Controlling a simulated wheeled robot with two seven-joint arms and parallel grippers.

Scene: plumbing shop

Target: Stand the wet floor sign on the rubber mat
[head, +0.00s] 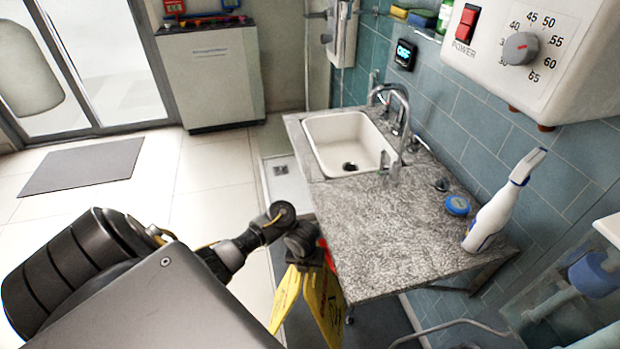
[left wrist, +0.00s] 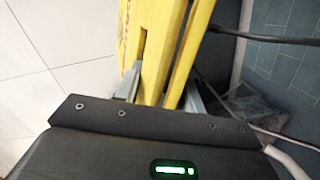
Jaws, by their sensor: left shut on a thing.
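The yellow wet floor sign (head: 326,303) hangs at the lower middle of the head view, beside the near left side of the stone counter. My left gripper (head: 318,258) is at its top end and is shut on it. In the left wrist view the sign (left wrist: 150,45) runs up between the fingers of my left gripper (left wrist: 163,95), with two yellow panels close together. The sign's lower end is cut off in the head view. The dark grey rubber mat (head: 85,165) lies flat and bare on the floor at the left, before the glass door. My right gripper is out of view.
The stone counter (head: 400,235) with a white sink (head: 346,140) stands right of the sign. A spray bottle (head: 500,205) and a blue-lidded tin (head: 457,205) stand on it. A pale cabinet (head: 212,78) stands at the back. The tiled floor around the mat is clear.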

